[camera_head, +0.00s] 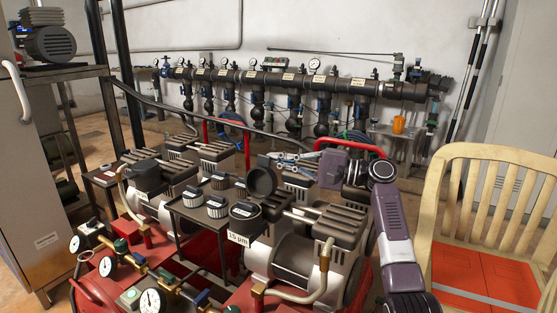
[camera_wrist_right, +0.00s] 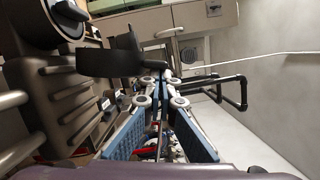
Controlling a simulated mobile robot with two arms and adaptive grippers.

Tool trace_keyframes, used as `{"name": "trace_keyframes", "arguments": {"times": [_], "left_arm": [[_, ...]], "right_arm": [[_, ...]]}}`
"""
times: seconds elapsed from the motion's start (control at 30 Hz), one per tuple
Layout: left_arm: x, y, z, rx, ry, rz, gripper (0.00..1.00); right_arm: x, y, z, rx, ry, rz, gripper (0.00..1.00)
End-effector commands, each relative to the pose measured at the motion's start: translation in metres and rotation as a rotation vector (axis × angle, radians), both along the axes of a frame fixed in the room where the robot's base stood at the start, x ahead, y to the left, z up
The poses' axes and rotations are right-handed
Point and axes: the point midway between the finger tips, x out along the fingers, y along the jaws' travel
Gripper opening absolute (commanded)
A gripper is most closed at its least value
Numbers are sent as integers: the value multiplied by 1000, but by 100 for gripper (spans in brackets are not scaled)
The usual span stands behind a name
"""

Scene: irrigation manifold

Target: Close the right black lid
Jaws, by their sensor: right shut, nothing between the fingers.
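The right black lid (camera_head: 262,181) is round and stands open, tilted up on its hinge side, with its hollow inner face showing. Below it is the black filter housing (camera_head: 245,214) with a white "15 µm" label, on the right compressor. My right gripper (camera_head: 282,160) is beside and slightly above the lid, to its right, with its fingers shut and empty. In the right wrist view the lid appears as a dark shape (camera_wrist_right: 118,55) just beyond the fingertips (camera_wrist_right: 160,82); I cannot tell whether they touch. My left gripper is not in view.
A small dark table (camera_head: 197,213) with several black-topped cylinders stands left of the right compressor. The left compressor has a closed black lid (camera_head: 148,174). Gauges and brass valves (camera_head: 150,301) stand in front. A cream chair (camera_head: 452,198) is at right. A pipe manifold (camera_head: 290,80) runs along the wall.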

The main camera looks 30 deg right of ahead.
Motion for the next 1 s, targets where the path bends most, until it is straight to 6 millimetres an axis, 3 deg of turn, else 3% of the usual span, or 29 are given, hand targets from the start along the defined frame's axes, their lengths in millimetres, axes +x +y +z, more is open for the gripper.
{"name": "trace_keyframes", "arguments": {"times": [0.67,0.8,1.0], "left_arm": [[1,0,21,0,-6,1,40],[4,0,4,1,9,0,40],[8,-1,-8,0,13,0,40]], "right_arm": [[-33,55,20,-496,-289,3,0],[-41,69,19,-610,-357,4,0],[-52,87,14,-775,-453,3,0]]}}
